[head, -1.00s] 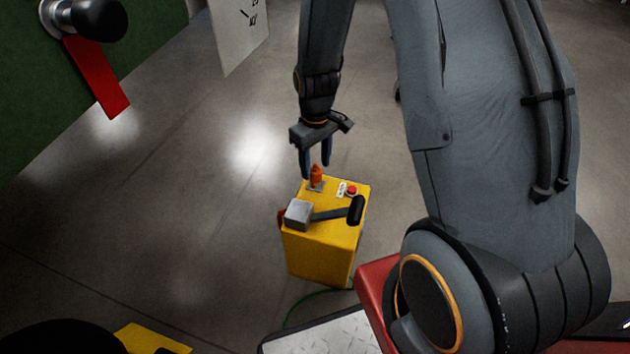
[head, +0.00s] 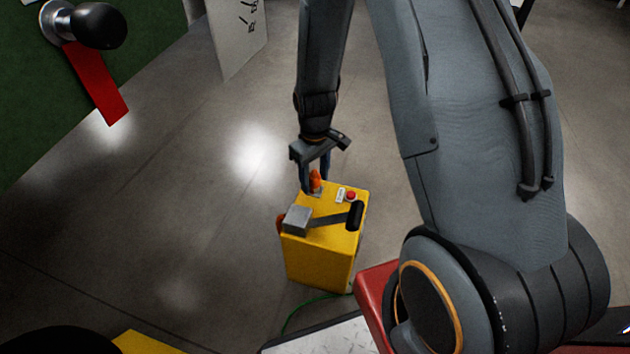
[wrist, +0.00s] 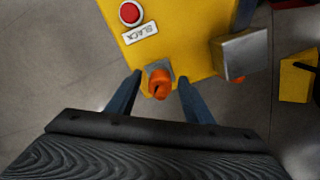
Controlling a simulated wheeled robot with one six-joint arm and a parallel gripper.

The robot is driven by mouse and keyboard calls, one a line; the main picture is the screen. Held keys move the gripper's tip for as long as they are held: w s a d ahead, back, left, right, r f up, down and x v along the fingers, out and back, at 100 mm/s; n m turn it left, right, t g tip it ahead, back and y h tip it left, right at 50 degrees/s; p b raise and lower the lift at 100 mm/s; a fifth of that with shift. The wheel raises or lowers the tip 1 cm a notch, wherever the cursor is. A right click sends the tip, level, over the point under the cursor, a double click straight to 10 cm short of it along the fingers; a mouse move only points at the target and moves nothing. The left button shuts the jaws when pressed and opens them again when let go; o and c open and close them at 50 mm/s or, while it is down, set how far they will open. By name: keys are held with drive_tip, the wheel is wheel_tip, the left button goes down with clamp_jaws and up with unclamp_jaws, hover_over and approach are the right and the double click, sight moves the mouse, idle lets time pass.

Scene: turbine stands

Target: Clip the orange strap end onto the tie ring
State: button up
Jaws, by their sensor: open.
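My gripper (head: 315,181) is open and points down at the top of a yellow box. Its two blue fingers stand on either side of an orange knob-like piece (head: 315,179), with a gap on each side in the wrist view. This orange piece (wrist: 160,84) has a dark slot and sits on a small grey plate at the box's edge. I cannot tell whether it is the strap end. I make out no strap and no tie ring in either view.
The yellow box (head: 318,262) also carries a red button (head: 351,196), a label, a grey block (head: 297,220) and a black-handled lever (head: 355,215). A red tab (head: 97,85) hangs from a green panel at upper left. Floor left of the box is clear.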

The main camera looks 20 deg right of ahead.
drive_tip(key=shift+p, duration=0.4)
idle(0.4)
clamp_jaws()
